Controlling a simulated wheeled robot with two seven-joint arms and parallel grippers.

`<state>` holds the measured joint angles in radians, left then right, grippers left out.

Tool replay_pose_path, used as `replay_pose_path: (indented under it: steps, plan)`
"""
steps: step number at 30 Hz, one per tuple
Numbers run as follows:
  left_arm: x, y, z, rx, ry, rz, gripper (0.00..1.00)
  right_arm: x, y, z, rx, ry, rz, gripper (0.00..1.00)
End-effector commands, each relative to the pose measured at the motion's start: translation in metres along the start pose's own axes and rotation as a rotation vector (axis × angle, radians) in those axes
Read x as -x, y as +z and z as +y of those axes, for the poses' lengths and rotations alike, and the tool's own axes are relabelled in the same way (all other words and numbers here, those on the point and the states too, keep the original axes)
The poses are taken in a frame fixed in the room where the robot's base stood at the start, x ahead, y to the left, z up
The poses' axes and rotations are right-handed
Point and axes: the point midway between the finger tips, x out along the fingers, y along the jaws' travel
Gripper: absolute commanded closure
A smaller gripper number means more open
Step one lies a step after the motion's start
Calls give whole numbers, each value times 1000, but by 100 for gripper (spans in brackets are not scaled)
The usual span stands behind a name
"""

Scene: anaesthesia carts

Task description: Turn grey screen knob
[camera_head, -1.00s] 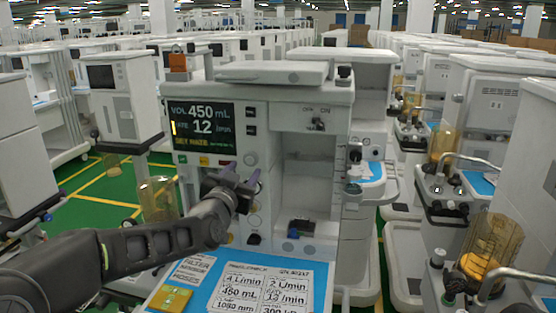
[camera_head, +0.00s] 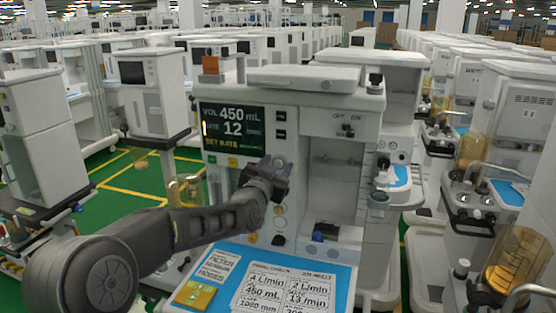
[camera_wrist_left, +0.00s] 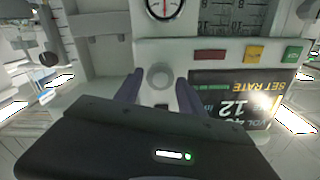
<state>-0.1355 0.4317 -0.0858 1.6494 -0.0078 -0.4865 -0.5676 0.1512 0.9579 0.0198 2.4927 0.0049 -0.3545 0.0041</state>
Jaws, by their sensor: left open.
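The grey screen knob (camera_head: 279,161) is a small round knob on the front panel, just right of and below the dark screen (camera_head: 233,134). The screen reads VOL 450 mL, RATE 12 and SET RATE. My left gripper (camera_head: 276,167) is at the panel in front of the knob and partly covers it. In the left wrist view the knob (camera_wrist_left: 160,75) lies between the tips of the two open purple-grey fingers (camera_wrist_left: 160,86), with gaps visible on both sides. I cannot tell how far past the tips it sits. My right gripper is not in view.
A blue work surface (camera_head: 225,301) with printed cards and a yellow pad lies below the panel. A dark-topped item (camera_head: 325,231) stands at the right in the machine's recess. An orange block (camera_head: 210,65) sits on top. Other carts stand close on both sides.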

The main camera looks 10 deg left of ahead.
Motion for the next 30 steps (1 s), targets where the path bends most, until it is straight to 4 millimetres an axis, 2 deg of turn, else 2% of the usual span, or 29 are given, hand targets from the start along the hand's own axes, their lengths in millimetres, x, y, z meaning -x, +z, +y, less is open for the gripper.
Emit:
replay_pose_path:
  steps: [4, 12, 30]
  plan:
    - [-11, 0, 0, 1, 0, 0, 53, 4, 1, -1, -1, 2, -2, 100]
    - [-12, 0, 0, 1, 0, 0, 53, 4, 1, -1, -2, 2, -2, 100]
    - [-12, 0, 0, 1, 0, 1, 100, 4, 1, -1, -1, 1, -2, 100]
